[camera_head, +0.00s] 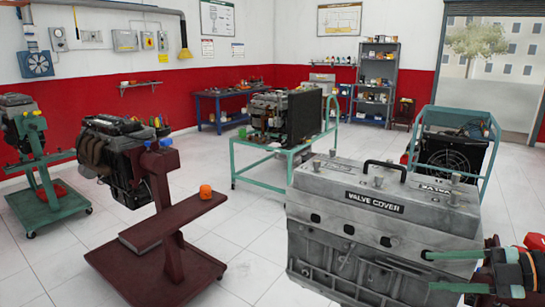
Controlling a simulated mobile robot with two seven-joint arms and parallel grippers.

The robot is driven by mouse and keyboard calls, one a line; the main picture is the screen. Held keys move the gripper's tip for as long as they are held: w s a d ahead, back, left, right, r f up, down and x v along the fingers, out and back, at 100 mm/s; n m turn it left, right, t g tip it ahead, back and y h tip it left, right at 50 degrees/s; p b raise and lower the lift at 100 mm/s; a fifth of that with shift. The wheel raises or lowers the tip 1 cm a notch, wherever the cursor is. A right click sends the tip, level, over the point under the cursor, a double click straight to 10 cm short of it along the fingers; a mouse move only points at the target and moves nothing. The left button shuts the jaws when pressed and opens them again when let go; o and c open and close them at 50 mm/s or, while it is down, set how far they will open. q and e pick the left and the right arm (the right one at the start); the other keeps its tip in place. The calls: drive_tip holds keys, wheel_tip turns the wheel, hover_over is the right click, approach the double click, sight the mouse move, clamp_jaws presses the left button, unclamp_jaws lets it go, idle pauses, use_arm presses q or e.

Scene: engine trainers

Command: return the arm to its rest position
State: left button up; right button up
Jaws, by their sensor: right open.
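My right gripper (430,271) comes in at the lower right edge. Its two green fingers point left and are spread apart, with nothing seen between them. They show in front of the right part of a large grey engine block with a valve cover (330,191) on top; I cannot tell whether they touch it. The cover carries a black handle and a "VALVE COVER" label. My left gripper is not in view.
A dark red engine stand (172,234) with an orange object (206,192) on it is at left. A green stand (47,204) is farther left. A green cart (277,168) and a blue workbench (222,96) stand behind. Tiled floor is clear between the stands.

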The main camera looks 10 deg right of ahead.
drive_tip(key=s+a+f+m+t+h, duration=0.1)
drive_tip(key=s+f+m+t+h, duration=0.2)
drive_tip(key=f+m, duration=0.65)
drive_tip(key=s+a+f+m+t+h, duration=0.2)
drive_tip(key=f+m+t+h, duration=0.15)
drive_tip(key=f, duration=1.05)
drive_tip(key=s+a+f+m+g+h, duration=0.1)
drive_tip(key=s+a+f+m+g, duration=0.1)
drive_tip(key=s+a+f+m, duration=0.2)
drive_tip(key=s+a+f+m+g+h, duration=0.1)
drive_tip(key=s+a+f+m+g, duration=0.2)
drive_tip(key=s+a+f, duration=0.5)
drive_tip(key=a+f, duration=0.1)
drive_tip(key=a, duration=0.4)
drive_tip(key=shift+s+m, duration=0.3)
drive_tip(key=shift+m, duration=0.1)
drive_tip(key=shift+d+h, duration=0.15)
drive_tip(key=shift+h, duration=0.1)
